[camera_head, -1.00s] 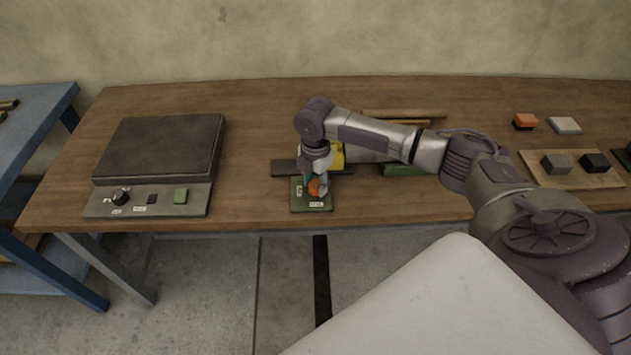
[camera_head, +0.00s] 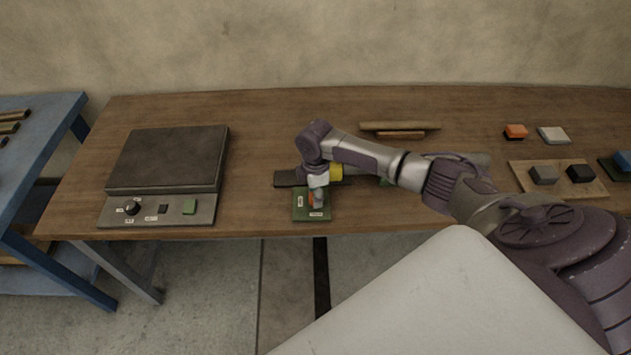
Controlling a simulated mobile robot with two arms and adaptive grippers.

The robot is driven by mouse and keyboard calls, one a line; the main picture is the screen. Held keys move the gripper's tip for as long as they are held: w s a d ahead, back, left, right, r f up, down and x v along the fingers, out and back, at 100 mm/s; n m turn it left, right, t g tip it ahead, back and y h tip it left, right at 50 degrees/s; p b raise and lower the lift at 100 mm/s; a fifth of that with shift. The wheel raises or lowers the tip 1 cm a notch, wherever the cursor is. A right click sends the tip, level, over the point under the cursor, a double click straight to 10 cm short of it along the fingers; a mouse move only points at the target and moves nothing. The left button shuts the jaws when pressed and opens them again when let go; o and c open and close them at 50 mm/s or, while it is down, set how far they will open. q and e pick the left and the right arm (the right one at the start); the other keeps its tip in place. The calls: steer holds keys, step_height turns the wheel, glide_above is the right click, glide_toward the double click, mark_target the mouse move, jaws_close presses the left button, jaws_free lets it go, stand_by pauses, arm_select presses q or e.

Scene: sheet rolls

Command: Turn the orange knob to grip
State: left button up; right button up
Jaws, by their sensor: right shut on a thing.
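The orange knob (camera_head: 311,199) sits on a small green panel (camera_head: 299,214) at the front edge of the wooden table. Small white labels lie on the panel at the left of the knob and in front of it; their words are too small to read. My right gripper (camera_head: 317,199) points down over the panel and is shut on the knob, hiding most of it. Behind it is a dark base (camera_head: 286,179) with a yellow part (camera_head: 336,172), partly hidden by my right arm. My left gripper is not in view.
Rolls (camera_head: 400,126) lie behind my arm. An orange block (camera_head: 515,131) and a board (camera_head: 520,178) with dark blocks are at right.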

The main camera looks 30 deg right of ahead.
steer(key=m+p, duration=0.4)
steer(key=m, duration=0.1)
steer(key=shift+r+m, duration=0.2)
steer(key=shift+m, duration=0.1)
steer(key=m+p, duration=0.2)
steer(key=m, duration=0.1)
steer(key=shift+f+m+p, duration=0.15)
steer(key=shift+m+p, duration=0.75)
steer(key=shift+m, duration=0.5)
steer(key=o, duration=1.1)
steer(key=shift+o, duration=0.2)
step_height(320, 180, up, 12)
